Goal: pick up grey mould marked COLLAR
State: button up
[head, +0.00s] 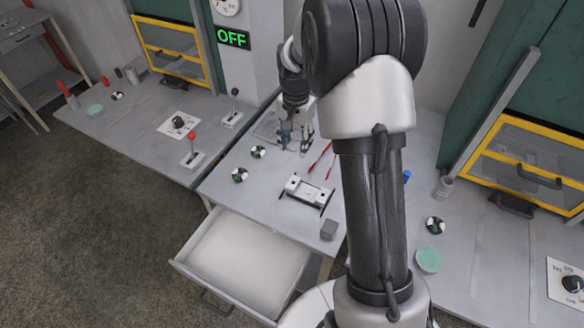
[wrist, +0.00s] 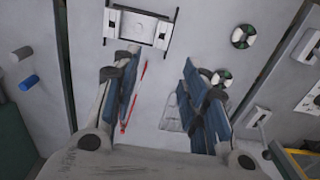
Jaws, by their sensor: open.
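My gripper (head: 295,143) is open and empty above the middle table, fingers pointing down. In the wrist view its two blue-grey fingers (wrist: 158,65) stand wide apart. A flat light-grey piece (wrist: 172,115) lies on the table between the fingers, partly covered by the right one. In the head view a flat grey piece (head: 268,125) lies beside the gripper, partly hidden by it. A small grey block (head: 328,229) sits near the table's front edge. I cannot read COLLAR on either, so which is the mould I cannot tell.
A white fixture with black ends (head: 307,190) and red-handled tools (head: 322,158) lie nearby. Green-and-white discs (head: 239,175) are to the left. An open, empty-looking drawer (head: 245,255) juts out in front. A blue cylinder (head: 406,176) is right of my arm.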

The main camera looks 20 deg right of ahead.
aim_at(295, 181)
notch_tip(295, 181, down, 18)
jog(key=b, duration=0.4)
jog(key=shift+w, duration=0.1)
grip_shut()
dwell(0.6)
